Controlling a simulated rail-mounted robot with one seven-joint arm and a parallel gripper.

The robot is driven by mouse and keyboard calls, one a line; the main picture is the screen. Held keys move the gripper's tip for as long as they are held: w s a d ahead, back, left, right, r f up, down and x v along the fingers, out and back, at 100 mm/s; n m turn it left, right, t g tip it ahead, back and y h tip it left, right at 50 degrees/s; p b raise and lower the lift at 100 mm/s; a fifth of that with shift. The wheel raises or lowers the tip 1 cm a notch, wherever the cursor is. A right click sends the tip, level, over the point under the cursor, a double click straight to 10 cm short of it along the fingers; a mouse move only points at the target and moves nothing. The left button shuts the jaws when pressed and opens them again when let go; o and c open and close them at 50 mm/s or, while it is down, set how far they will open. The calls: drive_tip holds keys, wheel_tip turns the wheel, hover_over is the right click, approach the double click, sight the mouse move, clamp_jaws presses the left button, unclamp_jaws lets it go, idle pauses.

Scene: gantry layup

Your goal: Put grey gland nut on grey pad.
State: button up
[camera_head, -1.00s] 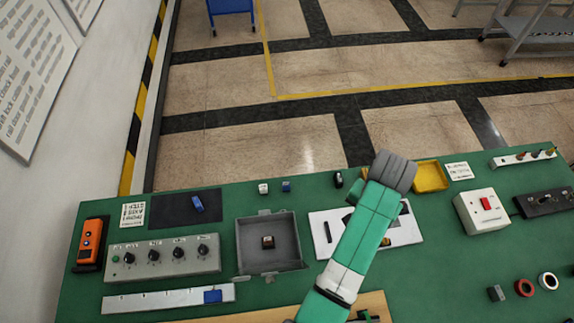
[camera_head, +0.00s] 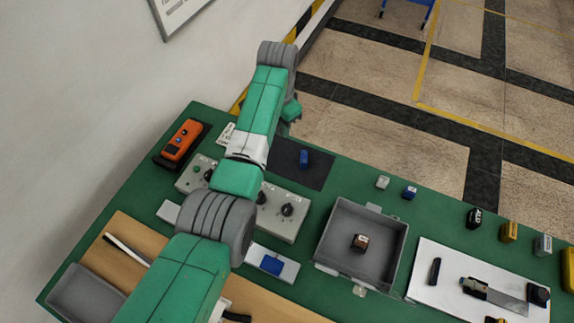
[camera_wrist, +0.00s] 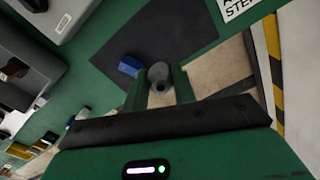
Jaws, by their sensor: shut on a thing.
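My gripper (camera_wrist: 160,84) is shut on the grey gland nut (camera_wrist: 158,72), a small grey rounded piece between the two green fingers in the wrist view. The grey pad (camera_wrist: 188,32) is a dark flat square on the green bench beyond the nut; its near edge shows close to the fingertips. The nut appears held above the bench, near the pad's edge; its exact height I cannot tell. In the head view the pad (camera_head: 313,176) lies right of my arm, partly covered by it. The nut and fingertips are not clear there.
A blue block (camera_wrist: 130,65) lies on the pad close to the nut, also seen in the head view (camera_head: 304,158). A grey control box with knobs (camera_head: 288,212), an orange device (camera_head: 182,140) and an open grey tray (camera_head: 335,228) stand around. Floor lies beyond the bench edge.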

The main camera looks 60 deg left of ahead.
drive_tip(key=shift+s+a+f+b, duration=0.4)
drive_tip(key=shift+f+b, duration=0.4)
drive_tip(key=shift+f, duration=1.1)
drive_tip(key=shift+s+a+f+b, duration=0.45)
drive_tip(key=shift+f+b, duration=0.4)
drive_tip(key=shift+f, duration=1.05)
drive_tip(key=shift+s+a+f+b, duration=0.25)
drive_tip(key=shift+a+f+b, duration=0.4)
drive_tip(key=shift+f, duration=1.25)
drive_tip(key=o, duration=0.9)
drive_tip(key=shift+d+r, duration=0.1)
drive_tip(key=shift+d, duration=0.05)
drive_tip(key=shift+o, duration=0.2)
wheel_tip(320, 180, up, 12)
drive_tip(key=p, duration=0.4)
drive_tip(key=shift+r, duration=0.25)
